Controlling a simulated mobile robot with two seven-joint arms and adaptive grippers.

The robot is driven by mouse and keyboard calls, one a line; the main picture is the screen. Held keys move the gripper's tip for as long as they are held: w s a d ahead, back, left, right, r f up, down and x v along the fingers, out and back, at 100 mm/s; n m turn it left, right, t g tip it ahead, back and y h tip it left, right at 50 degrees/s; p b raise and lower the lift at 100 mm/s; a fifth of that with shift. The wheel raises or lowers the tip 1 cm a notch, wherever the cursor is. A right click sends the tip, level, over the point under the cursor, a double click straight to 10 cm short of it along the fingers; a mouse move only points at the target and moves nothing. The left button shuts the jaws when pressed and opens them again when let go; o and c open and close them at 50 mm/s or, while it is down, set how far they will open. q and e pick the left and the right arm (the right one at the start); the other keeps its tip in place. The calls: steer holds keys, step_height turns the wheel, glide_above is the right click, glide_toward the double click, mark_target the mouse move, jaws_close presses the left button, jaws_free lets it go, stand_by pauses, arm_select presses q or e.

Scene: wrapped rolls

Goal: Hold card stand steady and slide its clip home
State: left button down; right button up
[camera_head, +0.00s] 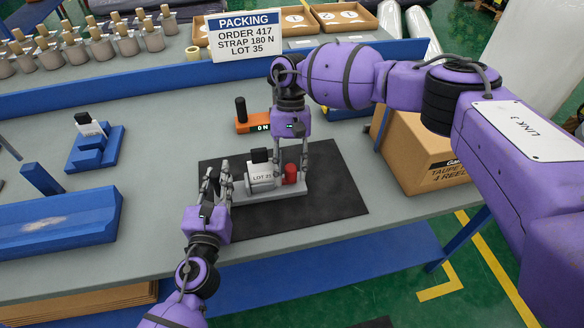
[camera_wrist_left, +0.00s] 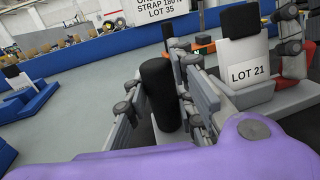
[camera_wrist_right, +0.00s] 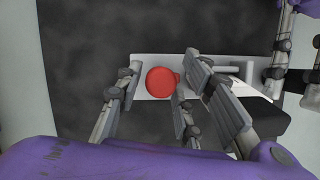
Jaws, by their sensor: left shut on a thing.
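The card stand is a long grey base (camera_head: 243,195) on a black mat, bearing a white block with a "LOT 21" card (camera_head: 262,178) and black top. The card also shows in the left wrist view (camera_wrist_left: 248,75). My left gripper (camera_head: 215,182) is shut on a black upright post (camera_wrist_left: 160,92) at the stand's left end; its fingers largely hide the post in the head view. The red clip (camera_head: 290,174) sits at the stand's right. My right gripper (camera_wrist_right: 158,72) is open above it, fingers either side of the round red top (camera_wrist_right: 161,82), with visible gaps.
The black mat (camera_head: 335,195) is clear to the right. An orange device (camera_head: 250,123) with a black knob stands behind. A carton (camera_head: 420,150) is at the right; blue fixtures (camera_head: 95,150) are at the left. A packing sign (camera_head: 245,37) and blue rail stand behind.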

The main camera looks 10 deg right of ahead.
steer(key=v, duration=1.2)
